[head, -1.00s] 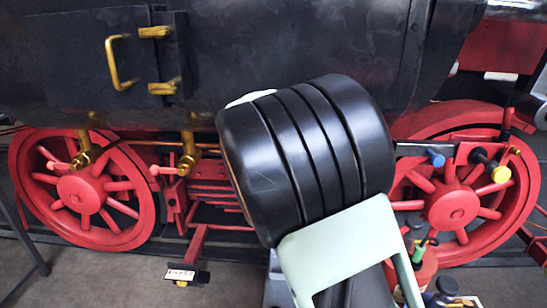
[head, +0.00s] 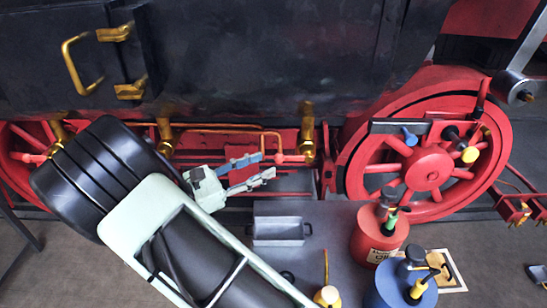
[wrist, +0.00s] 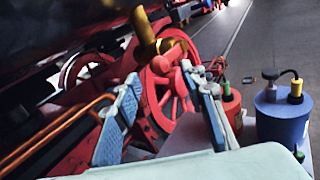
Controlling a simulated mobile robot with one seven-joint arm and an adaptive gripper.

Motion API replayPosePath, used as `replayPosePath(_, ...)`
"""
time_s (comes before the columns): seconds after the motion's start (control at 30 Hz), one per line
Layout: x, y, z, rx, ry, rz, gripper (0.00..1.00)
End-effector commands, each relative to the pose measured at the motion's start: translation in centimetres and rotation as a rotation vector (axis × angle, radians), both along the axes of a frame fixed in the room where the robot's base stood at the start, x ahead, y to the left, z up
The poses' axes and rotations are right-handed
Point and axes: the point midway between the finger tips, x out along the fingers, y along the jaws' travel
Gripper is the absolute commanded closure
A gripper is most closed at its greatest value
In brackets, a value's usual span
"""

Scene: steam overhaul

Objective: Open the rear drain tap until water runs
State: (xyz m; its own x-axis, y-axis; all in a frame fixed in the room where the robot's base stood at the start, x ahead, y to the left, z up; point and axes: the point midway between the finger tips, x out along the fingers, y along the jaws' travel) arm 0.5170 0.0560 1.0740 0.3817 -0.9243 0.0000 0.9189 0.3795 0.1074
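Three brass taps hang under the dark boiler in the head view: one at the far left (head: 58,130), one in the middle (head: 165,138) and one at the right (head: 307,140). None is labelled, so I cannot tell which is the rear one. The right tap has a short red lever (head: 288,158) pointing left. My gripper (head: 267,165) is open just left of that lever. In the wrist view the brass tap (wrist: 145,32) lies ahead, just beyond my two blue-grey fingers (wrist: 160,75). Nothing is visibly gripped. I see no water running.
A grey tray (head: 278,221) sits on a grey surface below my gripper. A red can (head: 378,235) and a blue can (head: 405,285) stand to its right. A large red wheel (head: 425,172) is right of the tap. A copper pipe (head: 235,128) runs behind.

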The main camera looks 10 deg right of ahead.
Motion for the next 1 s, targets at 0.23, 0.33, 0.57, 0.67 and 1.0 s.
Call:
replayPosePath(0.23,1.5,-3.7,0.1,0.0,-0.001,-0.002,0.62)
replayPosePath(0.33,1.8,-4.4,0.1,0.0,-0.001,-0.001,0.62)
replayPosePath(0.57,1.9,-4.7,0.0,0.001,-0.002,-0.001,0.62)
replayPosePath(0.67,1.9,-4.7,0.0,0.001,-0.002,-0.001,0.62)
replayPosePath(1.0,1.9,-4.7,0.0,0.001,-0.002,0.0,0.98)
